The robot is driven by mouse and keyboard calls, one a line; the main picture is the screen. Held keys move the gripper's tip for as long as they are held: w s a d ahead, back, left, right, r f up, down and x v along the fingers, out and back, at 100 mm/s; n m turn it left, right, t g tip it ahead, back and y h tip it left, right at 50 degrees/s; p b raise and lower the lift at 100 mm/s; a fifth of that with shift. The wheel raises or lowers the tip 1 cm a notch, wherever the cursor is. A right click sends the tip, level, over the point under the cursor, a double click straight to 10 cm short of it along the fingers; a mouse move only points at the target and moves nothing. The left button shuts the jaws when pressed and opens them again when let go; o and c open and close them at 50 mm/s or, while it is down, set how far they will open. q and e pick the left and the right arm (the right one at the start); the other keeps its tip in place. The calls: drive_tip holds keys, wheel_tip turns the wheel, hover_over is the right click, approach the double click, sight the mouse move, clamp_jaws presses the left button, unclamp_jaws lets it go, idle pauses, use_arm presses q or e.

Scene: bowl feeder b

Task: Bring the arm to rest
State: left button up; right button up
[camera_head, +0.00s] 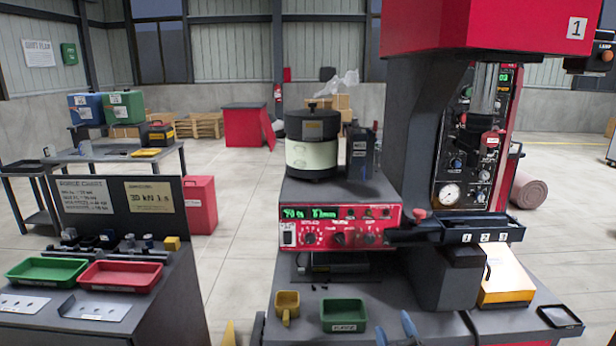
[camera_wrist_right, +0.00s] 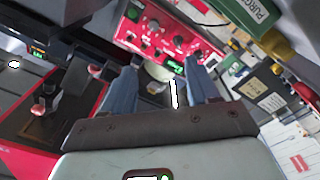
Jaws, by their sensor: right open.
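My right gripper (camera_head: 395,331) shows at the bottom edge of the head view as two blue fingertips, spread apart, in front of the machine bench and right of the green tray. In the right wrist view the same gripper (camera_wrist_right: 160,84) has its two blue fingers wide apart, with nothing held between them. The red control panel (camera_wrist_right: 165,40) lies beyond the fingers there. The rest of my right arm is below the head view's frame. My left gripper is in neither view.
A yellow scoop (camera_head: 287,307) and a green tray (camera_head: 344,315) stand on the bench front. The red feeder panel (camera_head: 340,232) carries a lidded bowl (camera_head: 312,145). A numbered black tray (camera_head: 470,231) juts out at right. Red (camera_head: 121,275) and green (camera_head: 47,271) trays sit on the left cabinet.

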drive_tip(key=s+a+f+m+g+y, duration=0.1)
drive_tip(key=s+f+m+g, duration=0.35)
drive_tip(key=f, duration=1.25)
drive_tip(key=s+f+m+g, duration=0.1)
drive_tip(key=s+f+g, duration=0.65)
drive_tip(key=f, duration=0.95)
drive_tip(key=s+a+f+m+g+y, duration=0.15)
drive_tip(key=s+f, duration=0.25)
drive_tip(key=s, duration=0.5)
drive_tip(key=s+a+f+m+g, duration=0.2)
drive_tip(key=s+f+m+g, duration=0.15)
drive_tip(key=s, duration=0.65)
drive_tip(key=s+a+f+m+g+y, duration=0.15)
drive_tip(key=s+f, duration=0.25)
drive_tip(key=s, duration=0.5)
use_arm(q)
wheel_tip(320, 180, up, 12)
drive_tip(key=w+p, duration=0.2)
drive_tip(key=p, duration=1)
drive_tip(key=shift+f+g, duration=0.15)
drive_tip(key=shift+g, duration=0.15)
use_arm(e)
wheel_tip(320, 180, up, 12)
drive_tip(key=w, duration=0.1)
drive_tip(key=shift+w+a+f+m+g, duration=0.2)
drive_tip(key=shift+w+f+m+g, duration=0.05)
drive_tip(key=shift+w+m+g, duration=0.1)
